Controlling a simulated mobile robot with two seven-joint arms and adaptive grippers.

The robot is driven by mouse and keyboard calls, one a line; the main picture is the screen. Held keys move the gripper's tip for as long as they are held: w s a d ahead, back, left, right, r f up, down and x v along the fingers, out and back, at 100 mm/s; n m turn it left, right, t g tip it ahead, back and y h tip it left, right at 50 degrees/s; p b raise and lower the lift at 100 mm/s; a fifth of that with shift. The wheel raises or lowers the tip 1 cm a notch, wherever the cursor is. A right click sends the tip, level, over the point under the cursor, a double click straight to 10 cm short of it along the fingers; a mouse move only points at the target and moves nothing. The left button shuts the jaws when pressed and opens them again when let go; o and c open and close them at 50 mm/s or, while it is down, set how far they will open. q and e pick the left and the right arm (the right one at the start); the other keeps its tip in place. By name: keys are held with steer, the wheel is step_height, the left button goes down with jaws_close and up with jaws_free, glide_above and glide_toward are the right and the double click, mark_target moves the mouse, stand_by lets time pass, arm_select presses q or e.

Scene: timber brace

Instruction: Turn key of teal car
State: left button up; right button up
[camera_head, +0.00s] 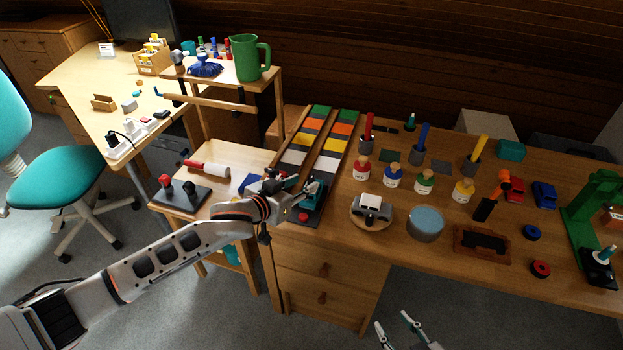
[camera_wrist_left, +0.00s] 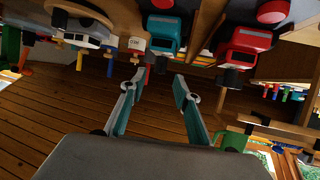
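The teal car (camera_head: 316,190) sits at the near end of the right-hand lane of the striped track, partly hidden by my left gripper. In the left wrist view the teal car (camera_wrist_left: 164,38) is at the upper middle, with a dark key-like knob (camera_wrist_left: 156,65) on the side facing me. My left gripper (camera_wrist_left: 159,80) is open, its two fingertips pointing at the teal car with a gap between them; I cannot tell whether they touch the knob. In the head view the left gripper (camera_head: 299,187) is beside the car. My right gripper (camera_head: 396,324) is open and empty at the bottom edge.
A red car (camera_wrist_left: 243,42) with a dark knob stands beside the teal one. The striped track (camera_head: 318,142) runs backward. A side table with a joystick box (camera_head: 180,195) is left.

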mark_target(309, 181)
arm_select(q)
steer(key=shift+b+x, duration=0.35)
steer(key=shift+x, duration=2.6)
jaws_close()
